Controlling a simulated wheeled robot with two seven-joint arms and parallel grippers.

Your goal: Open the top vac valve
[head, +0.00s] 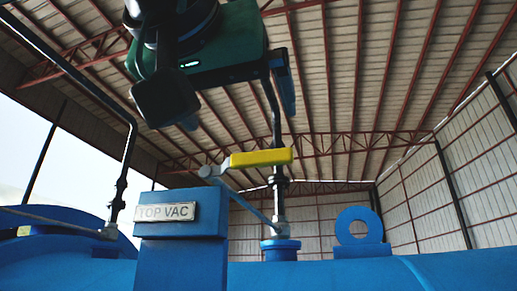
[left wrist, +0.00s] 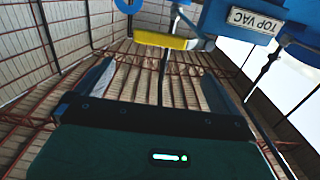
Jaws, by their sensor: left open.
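The top vac valve has a yellow lever handle (head: 261,158) that lies nearly level, pointing right from its pivot. The valve body (head: 279,184) sits on a thin vertical pipe above a blue port. A "TOP VAC" plate (head: 166,212) is on the blue post to its left. My left gripper (head: 238,105) is open and empty, above the handle and apart from it. In the left wrist view the yellow handle (left wrist: 161,40) shows upside down, beyond the gap between the two spread fingers (left wrist: 163,82). My right gripper is in neither view.
The blue vessel (head: 460,271) spans the bottom, with a lifting ring (head: 359,226) right of the valve. A second dark pipe (head: 118,200) rises at the left. The valve's pipe runs up behind my left gripper. Space right of the handle is clear.

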